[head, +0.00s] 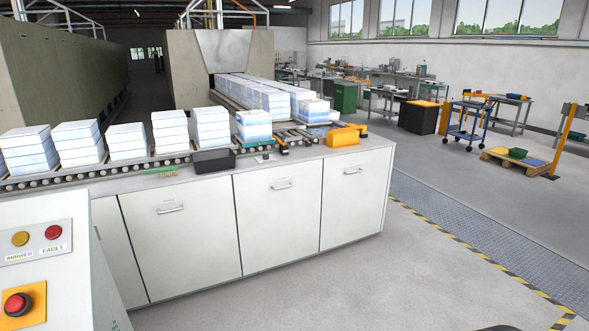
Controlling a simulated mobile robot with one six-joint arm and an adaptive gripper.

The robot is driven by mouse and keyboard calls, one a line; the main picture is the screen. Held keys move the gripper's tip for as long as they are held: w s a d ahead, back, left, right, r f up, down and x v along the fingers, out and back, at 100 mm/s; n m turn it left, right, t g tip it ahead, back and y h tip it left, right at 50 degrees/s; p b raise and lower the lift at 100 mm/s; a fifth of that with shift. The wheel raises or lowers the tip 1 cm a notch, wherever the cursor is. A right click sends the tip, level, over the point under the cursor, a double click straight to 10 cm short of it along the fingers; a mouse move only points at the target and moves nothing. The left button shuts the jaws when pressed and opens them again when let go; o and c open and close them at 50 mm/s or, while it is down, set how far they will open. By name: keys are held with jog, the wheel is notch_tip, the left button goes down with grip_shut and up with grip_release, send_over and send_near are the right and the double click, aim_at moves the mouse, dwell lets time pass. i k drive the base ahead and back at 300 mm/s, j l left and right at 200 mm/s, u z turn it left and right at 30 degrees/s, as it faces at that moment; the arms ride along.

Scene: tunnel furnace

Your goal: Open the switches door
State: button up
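A long white cabinet runs under the conveyor in the head view, with several doors that all look shut. The left door (181,245), the middle door (278,225) and the right door (355,205) each have a horizontal bar handle near the top. Another panel (118,250) at the far left is partly hidden by a white control box (45,240). I see no label naming a switches door, so I cannot tell which one it is. My gripper is not recognisable in view.
The control box carries a yellow lamp (20,239), a red lamp (53,232) and a red button (16,305). White-blue stacks (128,141) stand on the roller conveyor (90,172). A dark bin (214,160) and an orange object (343,137) sit on the counter. Floor (330,285) in front is clear.

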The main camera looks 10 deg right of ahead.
aim_at(355, 185)
jog(key=i+l+z, duration=0.25)
jog(key=i, duration=0.9)
jog(key=i+l+z, duration=0.1)
jog(key=i+z, duration=0.2)
jog(key=i, duration=0.9)
jog(key=i+l+u, duration=0.1)
jog(key=i+u, duration=0.15)
jog(key=i, duration=0.3)
jog(key=i+l+u, duration=0.25)
jog(key=i, duration=0.3)
jog(key=i+l+u, duration=0.25)
jog(key=i, duration=0.3)
jog(key=i+l+u, duration=0.2)
jog(key=i+l, duration=0.2)
jog(key=i+j, duration=0.05)
jog(key=i, duration=0.05)
